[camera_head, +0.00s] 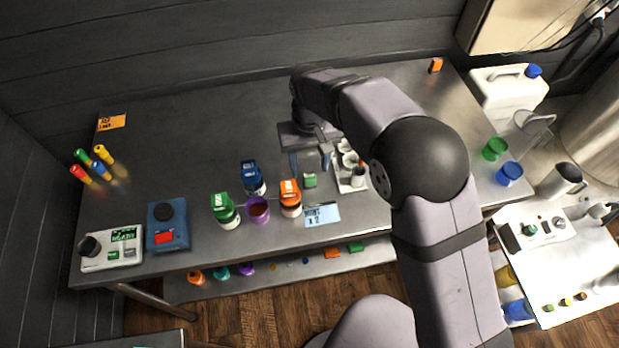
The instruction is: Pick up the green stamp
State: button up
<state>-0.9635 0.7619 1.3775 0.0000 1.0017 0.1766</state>
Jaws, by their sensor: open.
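A small green block (310,181), which looks like the green stamp, stands on the dark worktop (190,130) near its front edge. My gripper (310,164) is open, with its two fingers apart. In the picture the fingers end just above the block. I cannot tell the height between them. Nothing shows held in the fingers.
Close left of the block stand an orange-lidded jar (290,198), a purple cup (258,209), a green-lidded jar (226,209) and a blue-lidded jar (252,178). A white tray (344,185) with small items is close right. A blue label card (322,215) lies in front.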

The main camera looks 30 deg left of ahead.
aim_at(309, 175)
jog(key=shift+d+f+p, duration=0.1)
jog(key=shift+f+p, duration=0.35)
jog(key=shift+p, duration=0.05)
jog(key=shift+f+p, duration=1.05)
jog(key=shift+f, duration=1.1)
jog(key=c, duration=1.1)
